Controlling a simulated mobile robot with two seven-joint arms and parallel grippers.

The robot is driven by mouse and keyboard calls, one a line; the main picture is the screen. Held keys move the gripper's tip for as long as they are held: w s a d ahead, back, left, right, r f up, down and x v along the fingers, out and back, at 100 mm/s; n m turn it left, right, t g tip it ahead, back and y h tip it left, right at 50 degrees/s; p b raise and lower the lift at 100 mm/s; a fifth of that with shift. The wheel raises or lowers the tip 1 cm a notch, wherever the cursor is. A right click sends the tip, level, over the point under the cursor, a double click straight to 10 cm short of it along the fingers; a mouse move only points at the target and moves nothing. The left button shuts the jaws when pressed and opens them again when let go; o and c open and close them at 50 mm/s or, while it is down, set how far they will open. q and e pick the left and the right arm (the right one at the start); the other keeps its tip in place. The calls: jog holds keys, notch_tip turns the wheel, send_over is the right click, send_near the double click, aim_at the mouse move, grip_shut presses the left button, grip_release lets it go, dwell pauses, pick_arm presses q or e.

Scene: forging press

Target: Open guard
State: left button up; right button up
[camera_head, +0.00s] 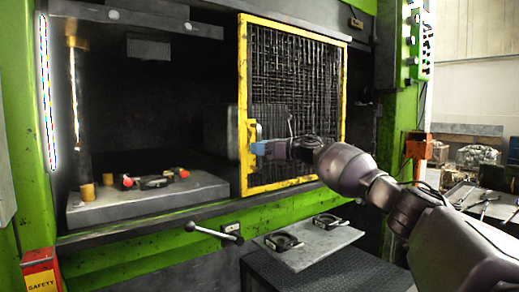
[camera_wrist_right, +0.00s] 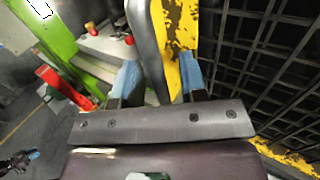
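The guard (camera_head: 295,105) is a yellow-framed black mesh panel. It covers the right part of the press opening, while the left part is uncovered. My right gripper (camera_head: 258,148) is at the guard's left frame post. In the right wrist view, its blue fingertips (camera_wrist_right: 160,75) are apart, with a grey bar-like handle (camera_wrist_right: 146,40) between them. The yellow frame (camera_wrist_right: 180,25) stands behind the handle. A gap shows between the handle and the right finger. What seems to be my left gripper (camera_wrist_right: 28,158) is small at the lower left of the wrist view, its finger state unclear.
Inside the press, a grey block (camera_head: 150,200) bears dark clamp parts with red ends. A lever with a black knob (camera_head: 215,234) juts from the green front. A shelf plate (camera_head: 310,243) with dark parts sticks out below the guard. A control box (camera_head: 417,45) is at the right.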

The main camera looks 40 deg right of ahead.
jog(key=v, duration=1)
jog(key=shift+s+d, duration=0.25)
jog(key=shift+s, duration=0.1)
dwell(0.6)
